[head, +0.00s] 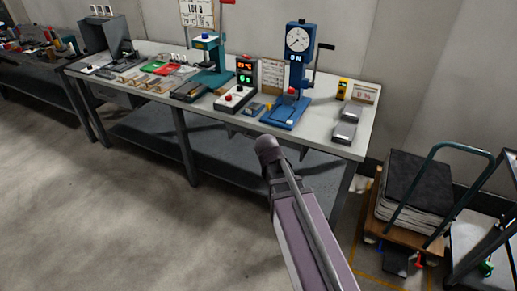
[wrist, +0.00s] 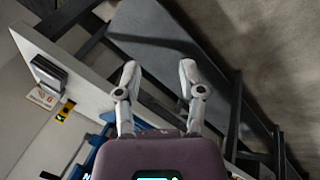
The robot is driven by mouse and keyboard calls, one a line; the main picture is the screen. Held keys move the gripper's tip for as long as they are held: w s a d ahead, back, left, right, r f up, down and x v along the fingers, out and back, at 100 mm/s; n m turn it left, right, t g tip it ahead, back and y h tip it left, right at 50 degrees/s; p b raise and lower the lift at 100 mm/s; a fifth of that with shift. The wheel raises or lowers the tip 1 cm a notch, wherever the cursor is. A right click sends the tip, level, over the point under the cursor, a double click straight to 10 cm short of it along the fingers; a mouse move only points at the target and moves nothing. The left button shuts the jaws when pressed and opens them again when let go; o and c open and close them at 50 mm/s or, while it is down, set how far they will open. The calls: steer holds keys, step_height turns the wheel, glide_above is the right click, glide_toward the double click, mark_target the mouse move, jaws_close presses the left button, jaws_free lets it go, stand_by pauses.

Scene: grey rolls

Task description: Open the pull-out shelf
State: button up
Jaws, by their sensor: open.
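A workbench (head: 222,127) with a pale top and dark legs stands along the wall in the head view. Under its top are a dark drawer-like front (head: 112,97) at the left and a wide grey lower shelf (head: 150,128). I cannot tell for certain which part is the pull-out shelf. My arm reaches to the bench's front edge at its right half, and hides part of the underside. My gripper (wrist: 158,75) shows in the wrist view with its two fingers apart and nothing between them. Beyond the fingers are dark bench parts; no contact is visible.
A blue press with a dial (head: 298,50), a teal press (head: 208,60) and a control box (head: 235,98) stand on the bench. The floor (head: 120,220) at the left is clear.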

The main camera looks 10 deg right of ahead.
steer(key=w+a+f+n+t+h+b, duration=0.1)
steer(key=w+a+f+n+t+b, duration=0.2)
steer(key=w+b, duration=0.4)
steer(key=w+a+f+n+t+h+b, duration=0.2)
steer(key=w+a+f+n+t+b, duration=0.1)
steer(key=w+b, duration=0.4)
steer(key=w+a+f+n+t+h+b, duration=0.2)
steer(key=w+a+f+n+t+b, duration=0.1)
steer(key=w+b, duration=0.4)
steer(key=w+a+t, duration=0.1)
steer(key=w, duration=0.2)
steer(key=shift+w+f, duration=0.2)
steer(key=shift+w, duration=0.1)
steer(key=shift+w, duration=0.1)
steer(key=b+x, duration=0.3)
steer(key=x, duration=1)
steer(key=shift+w+d, duration=0.2)
steer(key=shift+d, duration=0.05)
